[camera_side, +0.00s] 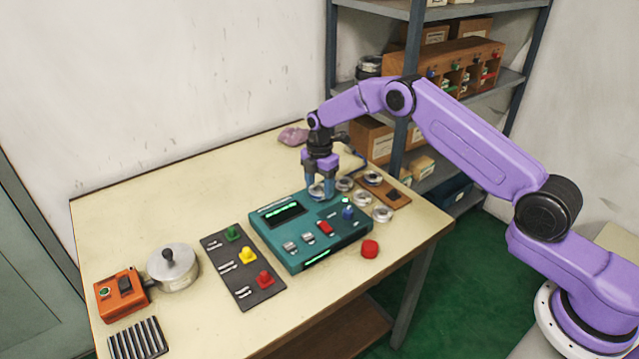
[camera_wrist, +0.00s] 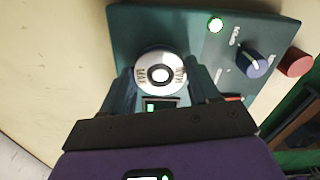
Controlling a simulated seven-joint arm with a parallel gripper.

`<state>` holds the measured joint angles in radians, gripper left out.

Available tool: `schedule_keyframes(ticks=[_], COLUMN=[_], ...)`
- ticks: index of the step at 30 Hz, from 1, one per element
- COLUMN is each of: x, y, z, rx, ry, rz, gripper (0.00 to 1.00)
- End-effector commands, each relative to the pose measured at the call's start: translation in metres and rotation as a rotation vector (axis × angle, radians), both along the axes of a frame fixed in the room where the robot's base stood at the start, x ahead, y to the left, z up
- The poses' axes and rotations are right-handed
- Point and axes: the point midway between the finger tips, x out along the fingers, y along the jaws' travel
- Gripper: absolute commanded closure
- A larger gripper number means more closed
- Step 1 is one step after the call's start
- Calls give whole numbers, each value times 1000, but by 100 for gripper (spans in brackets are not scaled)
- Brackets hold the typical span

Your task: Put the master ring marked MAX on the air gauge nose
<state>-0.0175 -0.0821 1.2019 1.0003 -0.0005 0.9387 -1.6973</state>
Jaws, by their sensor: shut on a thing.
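My gripper (camera_side: 320,187) is low over the back of the teal air gauge box (camera_side: 290,255). It is shut on a shiny metal ring (camera_side: 316,191). In the wrist view the ring (camera_wrist: 148,62) lies face-on between my fingers (camera_wrist: 161,85), with dark lettering on both sides of its hole that seems to read MAX. The ring is over the gauge box (camera_wrist: 130,22). A pale round spot shows in the hole. I cannot tell whether this is the gauge nose, or whether the ring is around it or above it. The nose is not otherwise visible.
Several metal rings (camera_side: 382,214) lie right of the gauge, near a brown board (camera_side: 397,196). A blue knob (camera_side: 348,212) and red button (camera_side: 370,248) are close by.

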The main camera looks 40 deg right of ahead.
Motion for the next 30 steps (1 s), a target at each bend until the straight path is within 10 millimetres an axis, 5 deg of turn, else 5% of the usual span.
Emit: schedule_keyframes(ticks=[24,25,27,30], x=[0,0,0,0], y=[0,0,0,0], z=[-3,-3,-3,-3], rx=[0,0,0,0], ry=[-1,-1,-1,-1], rz=[0,0,0,0], gripper=[80,33,10,10])
